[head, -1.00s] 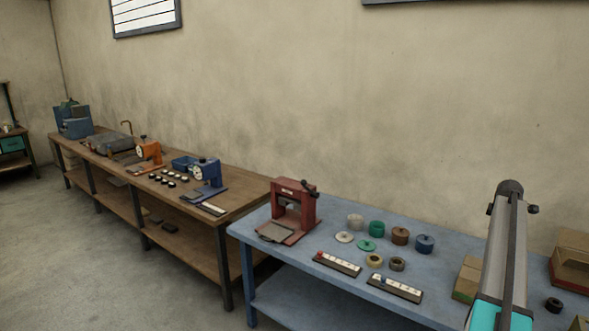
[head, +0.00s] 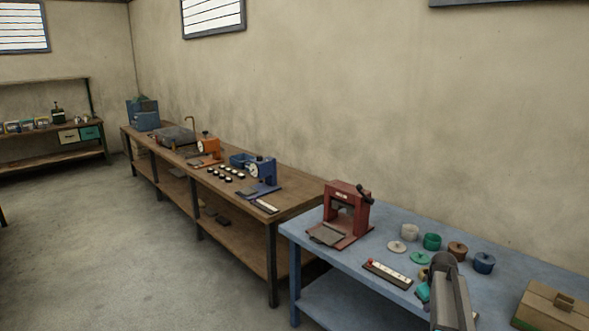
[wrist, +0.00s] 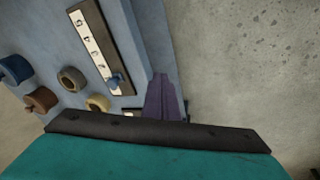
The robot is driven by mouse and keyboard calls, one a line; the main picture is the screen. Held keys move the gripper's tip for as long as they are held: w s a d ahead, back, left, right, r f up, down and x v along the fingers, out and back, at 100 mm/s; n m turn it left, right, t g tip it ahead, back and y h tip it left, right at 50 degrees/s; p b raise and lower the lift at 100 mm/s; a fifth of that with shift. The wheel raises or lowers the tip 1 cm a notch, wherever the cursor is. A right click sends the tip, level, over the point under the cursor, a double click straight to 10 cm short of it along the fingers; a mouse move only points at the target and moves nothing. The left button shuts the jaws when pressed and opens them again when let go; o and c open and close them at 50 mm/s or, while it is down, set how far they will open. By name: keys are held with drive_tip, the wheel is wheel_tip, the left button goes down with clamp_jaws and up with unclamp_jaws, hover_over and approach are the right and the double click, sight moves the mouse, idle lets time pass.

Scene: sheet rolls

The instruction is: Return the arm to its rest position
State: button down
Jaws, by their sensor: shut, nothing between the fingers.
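My arm (head: 452,300) rises at the lower right of the head view, in front of the blue table (head: 330,248). My gripper (wrist: 160,78) shows in the wrist view as narrow purple-grey fingers. They are shut with nothing between them. In that view the fingers point past the table's edge, near a labelled strip (wrist: 98,45), with bare floor to the right. The gripper's fingers cannot be made out in the head view.
The blue table holds a red press (head: 345,215), a white roll (head: 409,232), a green roll (head: 432,241), a blue roll (head: 484,262) and a lidded box (head: 552,308). A brown bench (head: 290,207) with blue and orange machines runs left. Floor (head: 130,240) is open at left.

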drive_tip(key=s+a+f+m+g, duration=0.1)
drive_tip(key=s+a+f, duration=0.3)
drive_tip(key=s+a, duration=0.5)
drive_tip(key=s+a+f+m+g+y, duration=0.1)
drive_tip(key=s+a+f, duration=0.3)
drive_tip(key=a, duration=0.9)
drive_tip(key=s+a+f+m+g, duration=0.15)
drive_tip(key=s+a+f, duration=0.25)
drive_tip(key=s+a, duration=0.5)
drive_tip(key=s+a+f+g+b, duration=0.2)
drive_tip(key=s+f+g+b, duration=0.3)
drive_tip(key=s+f, duration=1.8)
wheel_tip(320, 180, down, 4)
drive_tip(key=b, duration=0.3)
drive_tip(key=shift+s+a+r, duration=0.2)
drive_tip(key=shift+s, duration=0.15)
